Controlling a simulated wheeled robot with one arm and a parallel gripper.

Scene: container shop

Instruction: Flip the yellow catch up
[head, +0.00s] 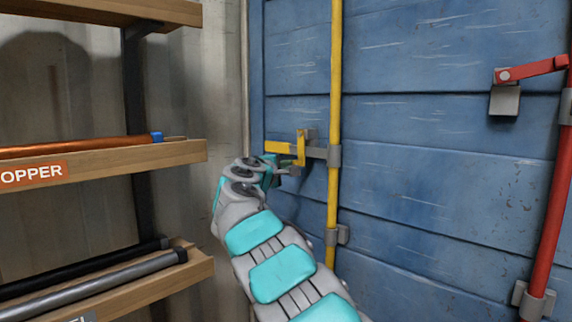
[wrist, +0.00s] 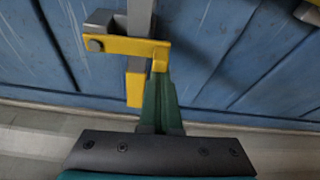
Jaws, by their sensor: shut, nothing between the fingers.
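The yellow catch (head: 301,148) is on the blue door at the left, lying across a bar handle (head: 278,147) with a yellow end and a grey shank. In the wrist view the catch (wrist: 125,46) has a round grey pin at one end and a short bent tab at the other, and the handle (wrist: 135,92) passes behind it. My gripper (wrist: 161,76) is shut and empty. Its green fingertips are at the catch's tabbed end, and contact cannot be told. In the head view my gripper (head: 287,171) is just below the catch, partly hidden by my wrist.
A vertical yellow rod (head: 335,80) in grey brackets runs beside the catch. A red rod (head: 553,200) with a red handle (head: 535,69) is at the right. Wooden shelves (head: 110,160) with pipes stand at the left.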

